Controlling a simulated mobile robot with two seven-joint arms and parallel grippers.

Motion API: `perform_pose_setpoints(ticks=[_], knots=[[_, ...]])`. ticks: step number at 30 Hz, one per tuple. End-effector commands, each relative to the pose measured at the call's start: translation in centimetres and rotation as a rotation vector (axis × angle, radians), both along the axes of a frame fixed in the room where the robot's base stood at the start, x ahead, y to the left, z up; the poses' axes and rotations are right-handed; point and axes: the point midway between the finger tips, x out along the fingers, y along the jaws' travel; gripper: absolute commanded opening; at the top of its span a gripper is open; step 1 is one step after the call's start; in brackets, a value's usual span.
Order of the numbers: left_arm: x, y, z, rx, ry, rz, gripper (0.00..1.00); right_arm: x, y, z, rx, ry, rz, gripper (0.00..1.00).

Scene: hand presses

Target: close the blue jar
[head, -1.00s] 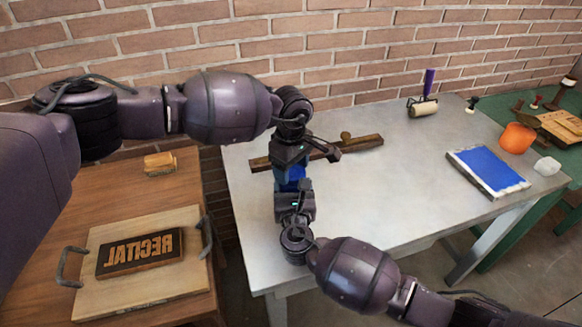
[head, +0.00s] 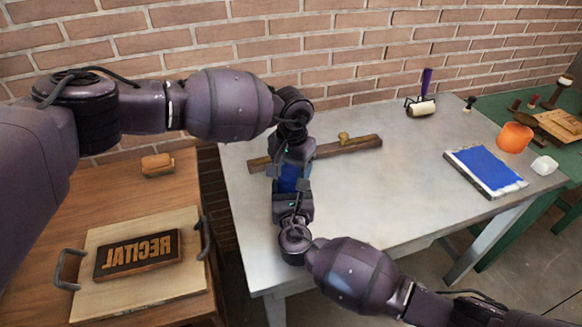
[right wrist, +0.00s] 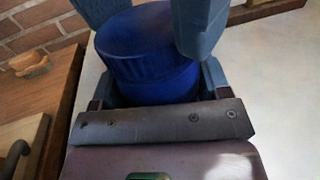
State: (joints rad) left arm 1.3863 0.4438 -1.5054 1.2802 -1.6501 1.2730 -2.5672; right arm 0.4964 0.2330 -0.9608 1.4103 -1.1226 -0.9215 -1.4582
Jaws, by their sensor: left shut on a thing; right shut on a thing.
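The blue jar (head: 288,181) is between my two grippers over the near left part of the grey table. My left gripper (head: 290,171) reaches down from above and is shut on the jar's lid (right wrist: 140,42). My right gripper (head: 292,194) comes from the front and is shut on the jar body (right wrist: 160,82), low down. In the right wrist view, the lid sits on top of the body, with a seam between them. Whether it is fully tight I cannot tell. The jar's base is hidden by my right gripper.
A wooden bar with a knob (head: 335,148) lies just behind the jar. A blue pad (head: 485,170), an orange pot (head: 515,137) and a roller (head: 421,107) are farther right. The middle of the grey table (head: 390,195) is clear.

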Motion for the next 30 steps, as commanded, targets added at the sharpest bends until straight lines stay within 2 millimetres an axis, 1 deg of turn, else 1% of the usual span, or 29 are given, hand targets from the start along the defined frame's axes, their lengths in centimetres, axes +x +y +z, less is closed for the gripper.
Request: perform_pose_setpoints(ticks=[3,7,10,18,19,21,24,30], knots=[[0.01,-0.1,0.14,-0.001,-0.002,-0.141,0.42,-0.02,-0.05,-0.11,0.001,0.003,-0.001,0.03],[-0.02,-0.13,0.13,-0.001,-0.002,-0.24,0.42,-0.02,-0.06,-0.12,0.0,0.003,-0.001,0.03],[-0.02,-0.14,0.12,-0.001,-0.002,-0.272,0.42,-0.02,-0.06,-0.12,0.001,0.003,-0.001,0.03],[-0.02,-0.13,0.12,-0.001,-0.002,-0.275,0.42,-0.02,-0.06,-0.12,0.0,0.003,-0.001,0.03],[-0.02,-0.13,0.12,-0.001,-0.002,-0.275,0.65,-0.02,-0.06,-0.12,0.0,0.003,-0.001,0.03],[-0.01,-0.12,0.11,-0.001,-0.002,-0.274,0.76,-0.02,-0.06,-0.12,0.0,0.003,-0.001,0.03],[-0.03,-0.11,0.07,-0.001,-0.001,-0.274,0.89,-0.03,-0.05,-0.12,0.0,0.003,-0.001,0.03],[-0.05,-0.1,0.01,-0.001,-0.001,-0.273,0.89,-0.03,-0.04,-0.11,0.0,0.002,-0.001,0.03]])
